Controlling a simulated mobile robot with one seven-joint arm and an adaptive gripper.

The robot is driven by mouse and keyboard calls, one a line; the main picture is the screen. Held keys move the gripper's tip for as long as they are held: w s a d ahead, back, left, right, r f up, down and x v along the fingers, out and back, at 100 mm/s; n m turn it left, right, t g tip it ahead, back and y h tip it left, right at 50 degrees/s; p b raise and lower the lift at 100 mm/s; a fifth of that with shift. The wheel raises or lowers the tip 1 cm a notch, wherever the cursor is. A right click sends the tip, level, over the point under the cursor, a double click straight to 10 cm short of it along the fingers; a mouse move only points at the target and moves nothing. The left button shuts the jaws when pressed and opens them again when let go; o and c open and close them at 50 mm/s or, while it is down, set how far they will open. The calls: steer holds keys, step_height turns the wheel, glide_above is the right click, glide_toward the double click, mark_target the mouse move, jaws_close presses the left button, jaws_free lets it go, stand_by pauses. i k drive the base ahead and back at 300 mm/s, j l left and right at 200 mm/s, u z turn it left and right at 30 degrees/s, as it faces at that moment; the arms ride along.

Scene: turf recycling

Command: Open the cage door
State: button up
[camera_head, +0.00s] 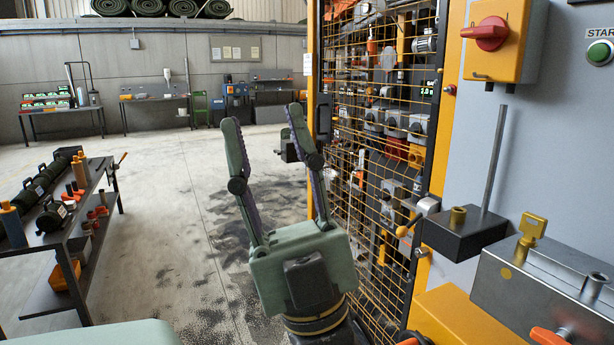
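The cage door (385,160) is a yellow wire mesh panel right of centre, with a dark edge on its right and a yellow post on its left. It looks shut. A black upright handle (323,119) shows near its left edge. A small black block (289,149) shows beside the right finger.
A grey panel with a red rotary switch (491,33) and a green start button (599,53) stands at right. Below it are a black block with a rod (465,235) and a metal box (545,280). A tool table (85,215) stands left. Open floor lies between.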

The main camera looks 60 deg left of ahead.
mark_target(324, 109)
steer(key=u, duration=1.35)
steer(key=i+j, duration=0.1)
steer(key=i, duration=0.4)
steer(key=i+j, duration=0.1)
steer(key=i, duration=0.9)
steer(key=j+z, duration=0.05)
